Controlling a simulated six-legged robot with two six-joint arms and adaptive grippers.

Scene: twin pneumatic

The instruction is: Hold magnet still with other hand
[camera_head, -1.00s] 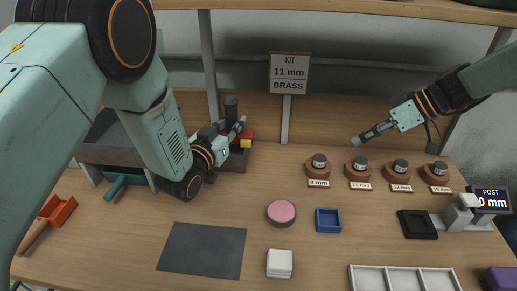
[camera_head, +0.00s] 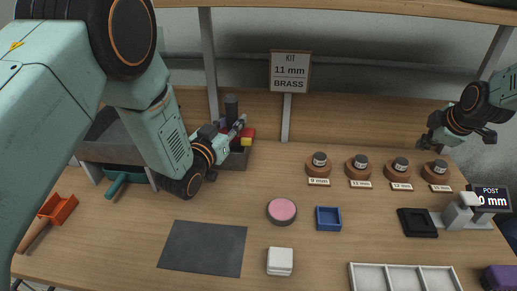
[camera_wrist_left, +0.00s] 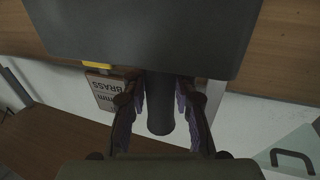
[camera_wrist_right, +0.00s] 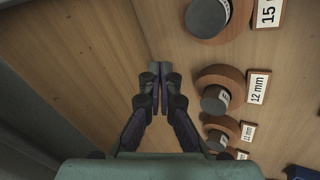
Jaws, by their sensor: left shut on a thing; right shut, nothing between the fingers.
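A dark upright cylinder (camera_head: 231,105), apparently the magnet's handle, stands among items in a bin at the back left. My left gripper (camera_head: 238,128) is at it. In the left wrist view the dark cylinder (camera_wrist_left: 160,110) lies between the two fingers, and a wide dark grey block (camera_wrist_left: 140,35) joins its end. My left gripper is shut on this handle. My right gripper (camera_head: 424,143) is empty at the back right, above the table behind the collared stands. The right wrist view shows its fingertips (camera_wrist_right: 157,85) together.
Several round wooden stands (camera_head: 359,173) with size labels line the back right. A kit sign (camera_head: 290,75) reads 11 mm brass. A pink-topped disc (camera_head: 281,211), blue tray (camera_head: 328,219), dark mat (camera_head: 203,249) and white block (camera_head: 280,262) lie in front. The table between them is free.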

